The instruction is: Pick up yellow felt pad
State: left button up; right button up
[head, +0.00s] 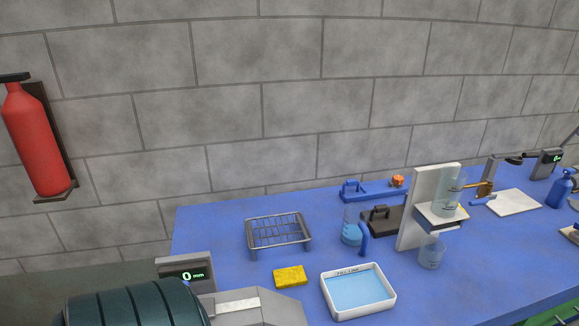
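The yellow felt pad (290,276) is a small flat yellow block. It lies on the blue table (225,235) near the front left in the head view. It sits in front of a wire rack and to the left of a white tray. Nothing covers it and nothing is touching it. No fingertips of my left or right gripper show in the head view, so I cannot see where they are relative to the pad.
The wire rack (278,232) stands behind the pad. The white tray (390,300) of blue liquid is close on its right. A display box (185,270) reading 0 mm is at left.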

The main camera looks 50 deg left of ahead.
aim_at(294, 276)
jog(key=u, duration=1.8)
jog(key=i+l, duration=0.2)
jog(key=i, duration=0.3)
